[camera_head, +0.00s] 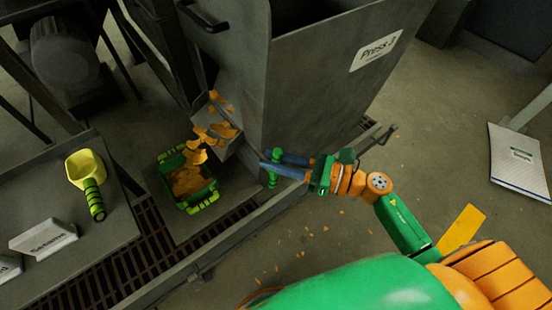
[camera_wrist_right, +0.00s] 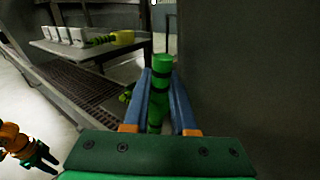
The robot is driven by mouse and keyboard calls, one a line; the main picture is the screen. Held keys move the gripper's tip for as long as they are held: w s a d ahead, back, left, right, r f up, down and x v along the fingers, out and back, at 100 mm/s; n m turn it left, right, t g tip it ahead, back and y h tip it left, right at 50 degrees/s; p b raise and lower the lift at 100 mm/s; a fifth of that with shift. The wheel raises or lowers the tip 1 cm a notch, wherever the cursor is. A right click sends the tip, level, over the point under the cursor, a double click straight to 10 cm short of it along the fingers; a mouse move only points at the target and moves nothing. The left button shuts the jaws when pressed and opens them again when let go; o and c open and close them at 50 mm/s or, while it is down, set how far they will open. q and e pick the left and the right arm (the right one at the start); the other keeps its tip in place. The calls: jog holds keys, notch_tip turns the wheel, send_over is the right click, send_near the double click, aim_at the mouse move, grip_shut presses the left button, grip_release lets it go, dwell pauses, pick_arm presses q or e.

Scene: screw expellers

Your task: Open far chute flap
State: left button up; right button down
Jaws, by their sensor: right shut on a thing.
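The press (camera_head: 310,90) has a grey chute (camera_head: 228,147) on its left side. Orange pieces (camera_head: 213,128) lie in and below the chute mouth, above a green crate (camera_head: 207,195) with yellow-green handles that holds more of them. My right gripper (camera_head: 271,163) is shut on the green, dark-banded handle (camera_head: 272,181) beside the chute; the handle also shows upright between the blue fingers in the right wrist view (camera_wrist_right: 162,62). The flap itself is hard to make out. My left gripper (camera_wrist_right: 42,156) shows only in the right wrist view, lower left, away from the handle; its opening is unclear.
A table (camera_head: 55,185) at the left bears a yellow scoop (camera_head: 86,170) and white signs. A floor grating (camera_head: 110,265) and a metal rail (camera_head: 205,262) run below the press. Orange bits dot the floor.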

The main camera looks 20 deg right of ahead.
pick_arm(q)
jog(key=shift+s, duration=0.35)
dwell(0.4)
pick_arm(e)
jog(key=shift+f, duration=0.15)
jog(key=b, duration=0.2)
jog(key=f+m+b, duration=0.1)
jog(key=shift+w+d+m+t+y+b, duration=0.1)
jog(key=shift+d+m+t+y+b, duration=0.2)
jog(key=shift+t+b, duration=0.1)
jog(key=shift+m+b, duration=0.5)
jog(key=shift+b, duration=0.05)
jog(key=shift+d+r+m+t+y, duration=0.1)
jog(key=shift+r+m+t+y, duration=0.2)
jog(key=shift+y, duration=0.1)
pick_arm(q)
jog(key=shift+t, duration=0.3)
jog(key=w+f, duration=0.4)
jog(key=shift+a, duration=0.4)
pick_arm(e)
jog(key=shift+r, duration=0.15)
pick_arm(q)
jog(key=shift+s, duration=0.1)
pick_arm(e)
jog(key=c, duration=0.7)
grip_release()
jog(key=shift+d, duration=0.1)
